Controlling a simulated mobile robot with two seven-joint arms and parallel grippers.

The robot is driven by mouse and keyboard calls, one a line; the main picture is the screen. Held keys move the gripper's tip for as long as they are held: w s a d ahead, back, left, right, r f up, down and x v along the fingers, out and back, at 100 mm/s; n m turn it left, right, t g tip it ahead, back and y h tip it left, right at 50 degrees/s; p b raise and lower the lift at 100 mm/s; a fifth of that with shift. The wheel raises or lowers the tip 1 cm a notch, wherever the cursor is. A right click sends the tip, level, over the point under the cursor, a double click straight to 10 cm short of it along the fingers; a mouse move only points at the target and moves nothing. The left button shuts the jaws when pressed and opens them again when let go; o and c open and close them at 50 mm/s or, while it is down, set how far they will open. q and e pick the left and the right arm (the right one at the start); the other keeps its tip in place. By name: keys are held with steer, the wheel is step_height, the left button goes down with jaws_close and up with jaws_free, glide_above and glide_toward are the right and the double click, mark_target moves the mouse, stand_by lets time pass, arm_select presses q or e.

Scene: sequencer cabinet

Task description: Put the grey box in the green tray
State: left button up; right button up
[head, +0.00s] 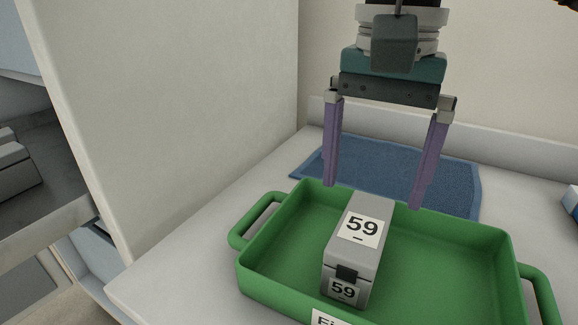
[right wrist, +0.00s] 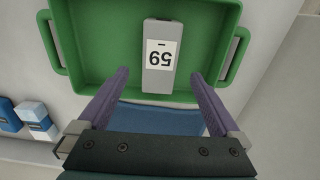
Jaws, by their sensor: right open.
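The grey box (head: 352,255), with white labels reading 59, sits inside the green tray (head: 290,203) on the white counter. In the right wrist view, the grey box (right wrist: 158,76) lies in the green tray (right wrist: 100,92) near its edge on the gripper's side. My right gripper (head: 373,197) is open and empty above the far edge of the tray, behind the box. Its two purple fingers are wide apart and touch nothing that I can see. In the right wrist view, the right gripper (right wrist: 160,78) also shows open. My left gripper is out of view.
A blue mat (head: 455,185) lies behind the tray. A tall pale panel (head: 180,110) stands at the left of the counter. Blue and white boxes (right wrist: 36,117) stand beyond the mat's side in the right wrist view. Grey items sit on a shelf (head: 50,165) at far left.

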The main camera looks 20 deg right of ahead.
mark_target(364, 223)
steer(key=shift+r, duration=2.05)
